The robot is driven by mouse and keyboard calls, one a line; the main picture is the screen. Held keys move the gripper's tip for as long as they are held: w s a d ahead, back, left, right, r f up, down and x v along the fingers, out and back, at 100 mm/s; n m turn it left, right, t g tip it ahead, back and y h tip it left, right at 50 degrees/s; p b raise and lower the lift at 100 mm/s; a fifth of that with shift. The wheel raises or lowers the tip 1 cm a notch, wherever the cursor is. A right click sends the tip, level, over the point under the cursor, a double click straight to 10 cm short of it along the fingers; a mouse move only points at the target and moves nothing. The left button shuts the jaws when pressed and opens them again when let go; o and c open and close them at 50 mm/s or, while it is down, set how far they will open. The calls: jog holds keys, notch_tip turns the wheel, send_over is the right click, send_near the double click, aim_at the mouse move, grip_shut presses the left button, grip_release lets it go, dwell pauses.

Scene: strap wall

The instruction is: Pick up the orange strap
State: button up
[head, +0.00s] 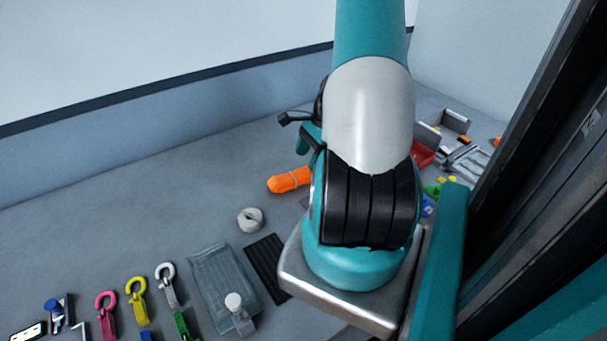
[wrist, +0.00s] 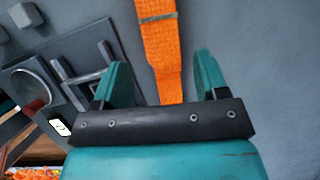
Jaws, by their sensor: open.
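The orange strap (head: 290,180) is a folded flat bundle lying on the grey surface in the head view, its right end hidden behind my arm. In the wrist view the strap (wrist: 162,50) runs from the top edge down to my gripper's black bar, with a thin band around it near the top. My gripper (wrist: 164,70) is open, its two teal fingers on either side of the strap in the picture, with a gap on both sides. I cannot tell how far above the strap the fingertips are. In the head view my arm hides most of the gripper.
A white roll (head: 250,220) lies nearer, left of my arm. Hooks in pink (head: 106,312), yellow (head: 136,299) and grey (head: 167,285) stand in front of the left area. A grey tray (head: 222,283) is beside them. A red bin (head: 423,155) is at right. Bare surface lies left of the strap.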

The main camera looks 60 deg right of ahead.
aim_at(303, 172)
jog(key=shift+d+p+x, duration=0.1)
jog(key=shift+p+x, duration=0.25)
jog(key=shift+x, duration=1)
jog(key=shift+d+p+x, duration=0.15)
jog(key=shift+p+x, duration=0.2)
jog(key=shift+x, duration=1.05)
jog(key=c, duration=1.2)
